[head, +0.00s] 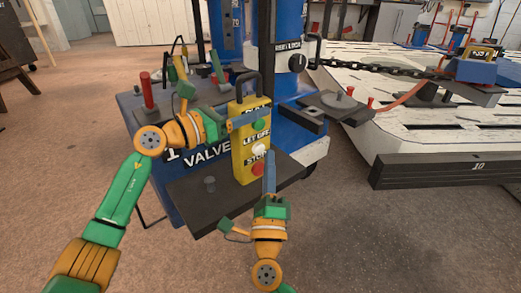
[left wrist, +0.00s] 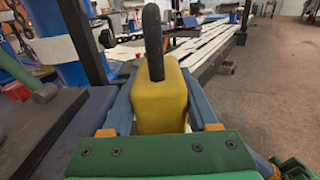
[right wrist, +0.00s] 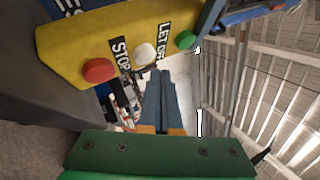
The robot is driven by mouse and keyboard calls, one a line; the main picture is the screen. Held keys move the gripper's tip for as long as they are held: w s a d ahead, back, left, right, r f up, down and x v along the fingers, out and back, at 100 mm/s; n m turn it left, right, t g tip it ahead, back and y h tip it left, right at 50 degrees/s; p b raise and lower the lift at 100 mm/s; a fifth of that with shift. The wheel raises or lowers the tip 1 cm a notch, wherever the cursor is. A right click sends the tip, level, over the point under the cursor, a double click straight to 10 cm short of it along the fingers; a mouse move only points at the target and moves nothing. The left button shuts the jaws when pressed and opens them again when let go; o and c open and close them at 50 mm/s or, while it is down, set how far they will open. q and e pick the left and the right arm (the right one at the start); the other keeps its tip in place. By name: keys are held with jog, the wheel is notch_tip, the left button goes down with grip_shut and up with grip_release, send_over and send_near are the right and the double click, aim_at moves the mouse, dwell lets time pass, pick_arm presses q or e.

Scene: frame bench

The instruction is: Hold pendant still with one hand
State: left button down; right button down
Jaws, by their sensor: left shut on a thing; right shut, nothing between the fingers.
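The yellow pendant (head: 246,166) stands upright on a dark shelf (head: 205,200) in front of the blue valve unit. It has a green, a white and a red button and a dark loop handle on top. My left gripper (head: 245,121) is shut around its upper part; in the left wrist view the blue fingers lie on both sides of the yellow body (left wrist: 160,100). My right gripper (head: 269,160) is shut and empty, in front of the pendant's lower right side near the red button (head: 257,169). In the right wrist view its closed fingers (right wrist: 160,85) are beside the pendant's button face (right wrist: 120,45).
The blue valve cabinet (head: 205,172) and blue column (head: 228,30) stand behind the pendant. A red-handled lever (head: 147,92) rises at the left. A chain (head: 375,68) runs to the slatted frame bench (head: 440,135) on the right. The floor in front is clear.

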jog(key=s+d, duration=0.1)
jog(key=s, duration=0.1)
jog(key=s+d, duration=0.1)
jog(key=d, duration=0.1)
jog(key=shift+s, duration=0.4)
pick_arm(q)
jog(key=shift+c, duration=0.4)
grip_release()
jog(key=shift+r, duration=0.1)
pick_arm(e)
jog(key=shift+a, duration=0.1)
